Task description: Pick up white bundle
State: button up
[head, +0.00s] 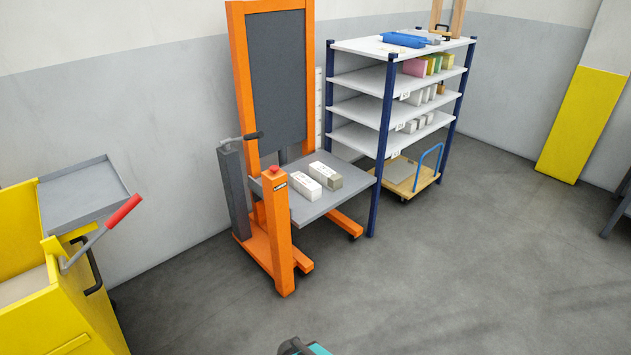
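A white bundle (304,187) lies on the grey platform (309,212) of an orange stacker (278,231). A second bundle (326,176), partly white and partly grey-beige, lies just to its right. More small white bundles (413,125) stand on the shelf rack behind. My gripper is not in view. Only a teal and dark part shows at the bottom edge, and I cannot tell whether it belongs to my arm.
A blue-and-white shelf rack (374,139) stands right of the stacker, with a wooden trolley (404,175) at its bottom. A yellow cart (58,309) with a red-handled lever (122,212) is at left. A tall dark-panelled frame rises behind the platform. The floor (440,270) at front right is clear.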

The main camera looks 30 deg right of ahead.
aim_at(326, 176)
jog(key=z, duration=0.35)
jog(key=i, duration=1.05)
jog(key=u, duration=0.35)
